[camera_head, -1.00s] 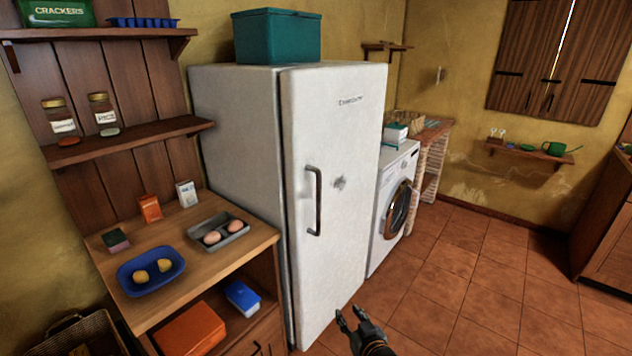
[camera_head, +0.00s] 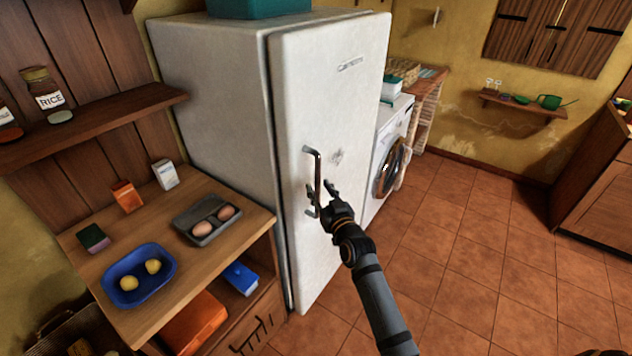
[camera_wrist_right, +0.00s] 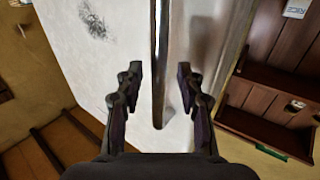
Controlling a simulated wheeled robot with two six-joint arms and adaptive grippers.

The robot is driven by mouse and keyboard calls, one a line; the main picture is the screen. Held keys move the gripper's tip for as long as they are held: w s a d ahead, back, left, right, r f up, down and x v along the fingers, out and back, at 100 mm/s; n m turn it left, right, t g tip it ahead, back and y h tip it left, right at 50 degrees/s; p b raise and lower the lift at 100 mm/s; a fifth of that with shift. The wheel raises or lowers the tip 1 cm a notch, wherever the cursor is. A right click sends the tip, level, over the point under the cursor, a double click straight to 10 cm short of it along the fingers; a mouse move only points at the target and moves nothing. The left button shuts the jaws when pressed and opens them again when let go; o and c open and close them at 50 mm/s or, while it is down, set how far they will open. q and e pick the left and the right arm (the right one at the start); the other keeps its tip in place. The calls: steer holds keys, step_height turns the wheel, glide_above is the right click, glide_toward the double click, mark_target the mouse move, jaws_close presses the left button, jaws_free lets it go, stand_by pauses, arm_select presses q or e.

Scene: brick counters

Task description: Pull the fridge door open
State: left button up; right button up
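The white fridge door (camera_head: 345,115) is closed on the fridge body (camera_head: 210,80). Its vertical metal handle (camera_head: 318,172) is on the left side of the door. My right gripper (camera_head: 321,188) is at the lower half of the handle, with its fingers open. In the right wrist view the handle (camera_wrist_right: 160,60) runs between the two fingertips of the gripper (camera_wrist_right: 158,78), with a gap on both sides. I cannot see contact. My left gripper is in no view.
A wooden counter (camera_head: 95,240) with a blue tray (camera_head: 120,298) and an egg holder (camera_head: 202,238) stands left of the fridge. A washing machine (camera_head: 384,172) is to the right.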

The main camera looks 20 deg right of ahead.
steer(key=shift+w, duration=0.8)
steer(key=shift+w+r, duration=0.25)
steer(key=shift+r, duration=0.1)
steer(key=shift+w+f, duration=0.2)
steer(key=shift+w, duration=0.05)
steer(key=shift+s, duration=0.1)
jaws_close()
steer(key=shift+f, duration=0.1)
